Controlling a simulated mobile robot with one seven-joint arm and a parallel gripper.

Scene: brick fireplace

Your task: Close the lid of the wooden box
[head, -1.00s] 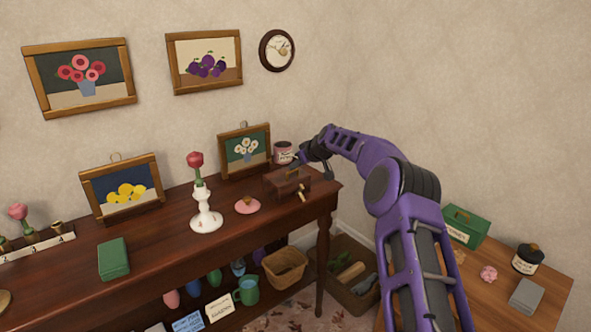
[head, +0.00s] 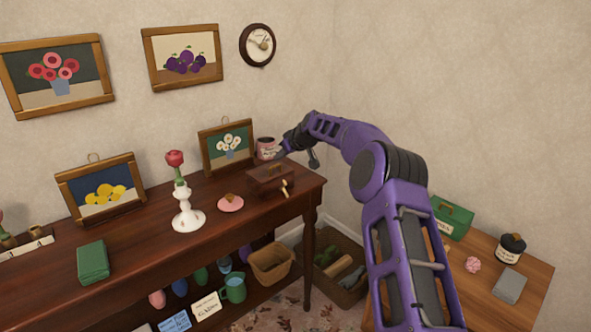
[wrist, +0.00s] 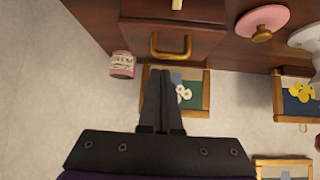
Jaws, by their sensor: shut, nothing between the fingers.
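The wooden box (head: 262,182) is small and dark brown and stands near the right end of the dark sideboard. Its lid (wrist: 145,35) looks lowered flat over the box, with no clear gap showing, though the far side is partly hidden by my arm. A brass handle (wrist: 172,48) sits on the lid. A pale brass peg (head: 285,188) sticks out at the box's front. My gripper (head: 281,151) is just above and behind the box. In the wrist view its fingers (wrist: 171,75) are together and empty, pointing towards the handle.
A pink-labelled pot (head: 268,148) and a framed daisy picture (head: 226,146) stand close behind the box. A pink lidded dish (head: 230,204) and a white vase (head: 187,213) are to its left. The sideboard's right edge is close to the box.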

